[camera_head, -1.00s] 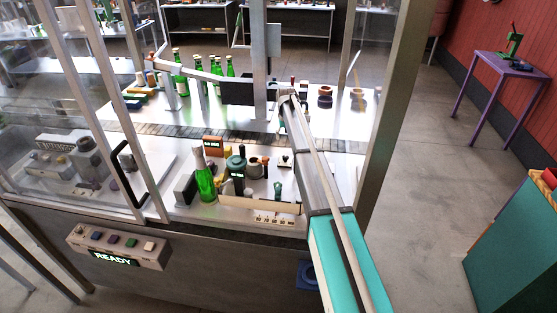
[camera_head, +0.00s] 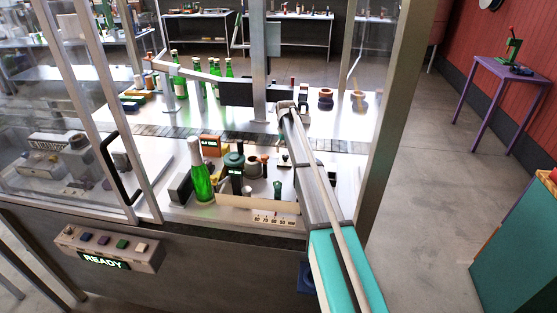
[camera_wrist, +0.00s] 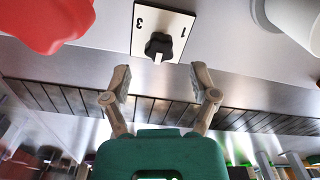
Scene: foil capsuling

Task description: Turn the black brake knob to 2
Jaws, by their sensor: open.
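The black brake knob (camera_wrist: 159,46) sits on a white plate (camera_wrist: 147,15) in the wrist view, with a white mark on its lower side. The plate's figures 3 and 1 appear upside down, left and right of the knob; I see no 2. In the head view a small dark knob on a pale plate (camera_head: 284,161) stands on the bench and looks like the same one. My gripper (camera_wrist: 160,82) is open and empty, its two fingertips apart and below the knob in the wrist view, not touching it. The head view does not show the fingers clearly.
A red object (camera_wrist: 45,20) is left of the plate and a pale round part (camera_wrist: 292,22) right. A slatted conveyor (camera_wrist: 75,98) crosses behind my fingers. A metal post (camera_head: 258,60) rises nearby.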

